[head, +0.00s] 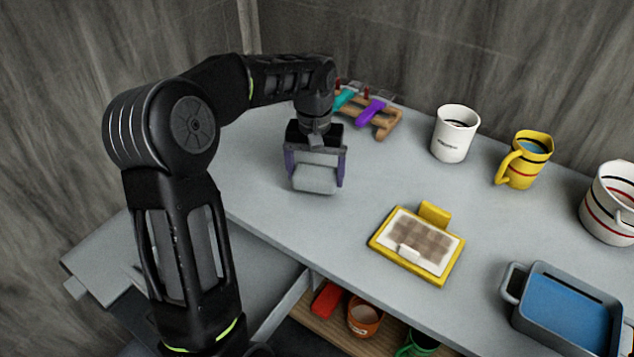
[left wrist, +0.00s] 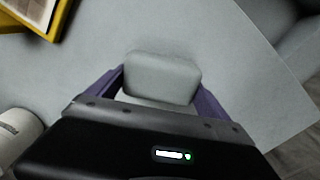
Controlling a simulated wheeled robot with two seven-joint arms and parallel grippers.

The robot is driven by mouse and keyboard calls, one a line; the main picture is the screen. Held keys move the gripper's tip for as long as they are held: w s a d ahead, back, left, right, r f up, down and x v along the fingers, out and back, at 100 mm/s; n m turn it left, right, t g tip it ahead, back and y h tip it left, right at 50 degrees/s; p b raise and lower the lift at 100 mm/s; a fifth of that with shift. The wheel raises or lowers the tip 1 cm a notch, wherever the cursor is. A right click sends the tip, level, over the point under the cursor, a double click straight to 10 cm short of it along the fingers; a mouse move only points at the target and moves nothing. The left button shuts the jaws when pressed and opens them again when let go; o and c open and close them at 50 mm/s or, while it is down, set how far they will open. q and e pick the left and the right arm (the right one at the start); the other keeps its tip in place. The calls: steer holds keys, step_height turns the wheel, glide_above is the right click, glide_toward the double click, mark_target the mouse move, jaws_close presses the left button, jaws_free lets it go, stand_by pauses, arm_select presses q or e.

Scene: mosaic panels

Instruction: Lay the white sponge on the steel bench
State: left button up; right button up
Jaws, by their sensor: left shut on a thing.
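The white sponge (head: 315,178) is between the purple fingers of my left gripper (head: 314,172), which is shut on it. The sponge is at or just above the grey steel bench (head: 270,215), and I cannot tell whether it touches. The left wrist view shows the sponge (left wrist: 162,77) between both fingers of the gripper (left wrist: 160,88), with the bare bench (left wrist: 225,45) around it. My right gripper is in neither view.
A yellow-framed mosaic panel (head: 418,243) lies to the right of the sponge. A wooden rack (head: 384,124) with coloured tools stands behind. A white mug (head: 454,134), a yellow mug (head: 524,160) and a blue-filled grey tub (head: 562,306) stand farther right. An orange mug (head: 364,316) sits on the shelf below.

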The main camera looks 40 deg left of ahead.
mark_target(316, 185)
arm_select(q)
steer(key=shift+f, duration=1.85)
steer(key=shift+f, duration=0.1)
steer(key=o, duration=1.3)
steer(key=shift+o, duration=0.2)
step_height(316, 185, up, 12)
steer(key=shift+s+r, duration=0.1)
steer(key=shift+r, duration=0.05)
